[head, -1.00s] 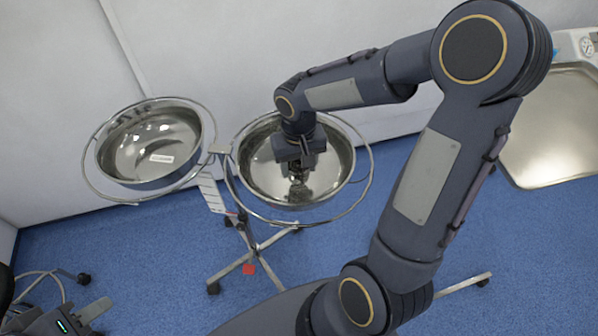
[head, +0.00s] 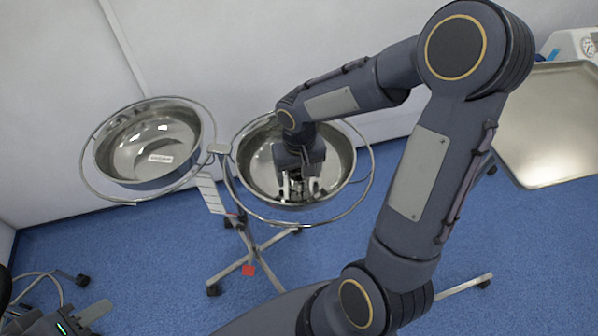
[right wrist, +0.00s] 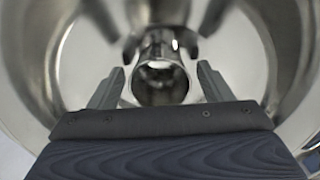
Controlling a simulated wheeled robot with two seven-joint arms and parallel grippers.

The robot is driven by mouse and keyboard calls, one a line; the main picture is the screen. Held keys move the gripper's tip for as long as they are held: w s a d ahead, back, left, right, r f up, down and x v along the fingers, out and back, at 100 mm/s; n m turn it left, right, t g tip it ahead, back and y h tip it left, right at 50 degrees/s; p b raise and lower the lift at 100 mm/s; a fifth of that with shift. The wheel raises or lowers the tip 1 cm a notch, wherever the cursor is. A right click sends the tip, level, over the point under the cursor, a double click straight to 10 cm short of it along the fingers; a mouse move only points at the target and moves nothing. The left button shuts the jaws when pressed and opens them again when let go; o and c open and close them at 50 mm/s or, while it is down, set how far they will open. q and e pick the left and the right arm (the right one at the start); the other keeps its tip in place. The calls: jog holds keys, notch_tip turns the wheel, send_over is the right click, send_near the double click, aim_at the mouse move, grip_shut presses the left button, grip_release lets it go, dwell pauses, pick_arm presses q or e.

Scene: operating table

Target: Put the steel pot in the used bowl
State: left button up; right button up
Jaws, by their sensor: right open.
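Two shiny steel bowls hang in ring holders on one stand. The left bowl (head: 125,150) has a small white label that I cannot read. The right bowl (head: 335,150) has my right gripper (head: 297,188) reaching down into it. In the right wrist view, the steel pot (right wrist: 160,88), a small shiny cylinder with an open mouth, is between the open fingers of my right gripper (right wrist: 160,82). Gaps show on both sides of it. In the head view the pot is mostly hidden by the gripper. I see no left gripper.
The stand's wheeled legs (head: 255,258) spread over the blue floor. A wall runs close behind the bowls. A steel tray table (head: 550,130) stands at the right. Dark equipment with cables (head: 45,285) lies at the lower left.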

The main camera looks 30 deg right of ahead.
jog(key=shift+r, duration=0.5)
notch_tip(320, 180, up, 11)
jog(key=p, duration=0.2)
jog(key=s+a+r+t+y, duration=0.1)
jog(key=s+a+t+y, duration=0.1)
jog(key=s, duration=0.5)
jog(key=s+a+r+n+t+y, duration=0.1)
jog(key=s+r+t, duration=0.1)
jog(key=s, duration=0.6)
jog(key=shift+a+t+y, duration=0.35)
jog(key=shift+t+y, duration=0.05)
jog(key=shift+t, duration=0.4)
jog(key=shift+r, duration=0.1)
